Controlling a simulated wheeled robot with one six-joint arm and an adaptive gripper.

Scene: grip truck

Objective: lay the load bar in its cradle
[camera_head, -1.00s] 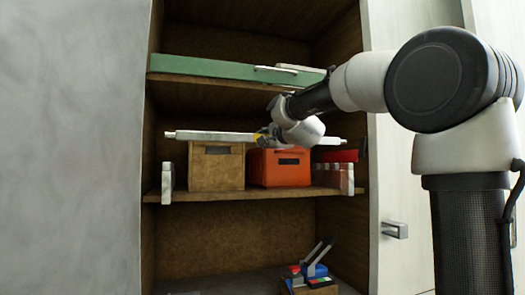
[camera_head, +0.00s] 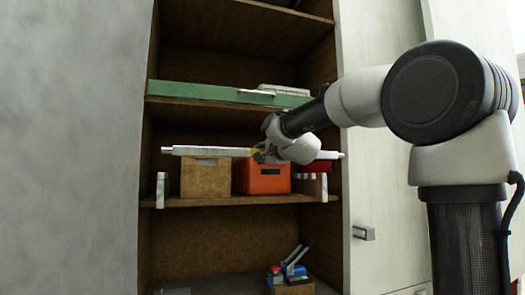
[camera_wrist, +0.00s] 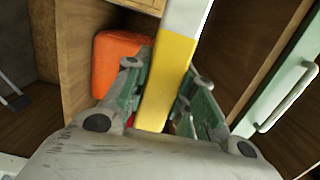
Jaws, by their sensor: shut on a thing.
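The load bar (camera_head: 215,151) is a long pale bar with a yellow middle section; it lies roughly level across the cabinet. My gripper (camera_head: 262,153) is shut on the yellow section (camera_wrist: 166,80), which shows between the fingers in the wrist view. The cradle seems to be the pale upright supports on the middle shelf, one at the left (camera_head: 161,190) and a group at the right (camera_head: 314,186). The bar is above the left support, with a visible gap. My gripper and arm hide part of the bar's right half; its right tip shows.
A tan box (camera_head: 205,180) and an orange box (camera_head: 263,177) stand on the middle shelf (camera_head: 235,200), below the bar. A red item (camera_head: 320,166) is at the right. A green case (camera_head: 215,93) lies on the shelf above. A blue-and-red device (camera_head: 290,273) sits below.

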